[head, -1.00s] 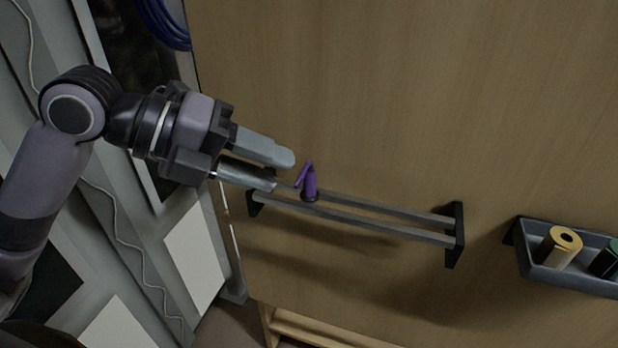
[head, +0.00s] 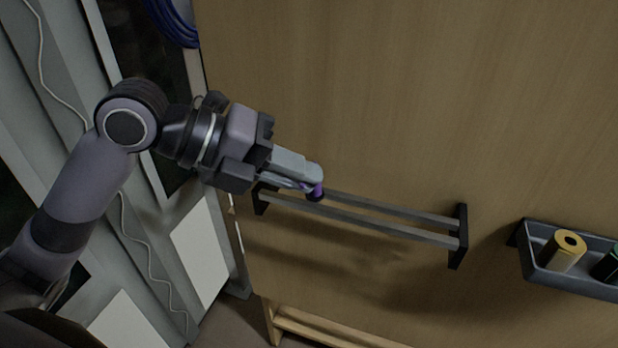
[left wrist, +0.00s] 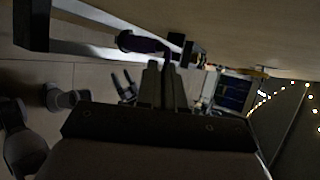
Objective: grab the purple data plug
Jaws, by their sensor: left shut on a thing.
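The purple data plug (head: 317,191) sits at the rail rack (head: 385,224), near its left end, with its dark base at the two bars. My left gripper (head: 314,174) comes in from the left and is shut on the plug. Its fingers cover most of the plug, and only a small purple part shows below the tips. In the left wrist view the plug (left wrist: 148,44) shows dimly just beyond the fingertips (left wrist: 163,66).
The rack's black end brackets stick out from the wooden panel (head: 400,100). A grey tray (head: 575,284) with a yellow roll (head: 562,251) and a green thing (head: 607,265) hangs at the right. A blue cable coil (head: 176,22) hangs at the upper left. The panel above the rack is clear.

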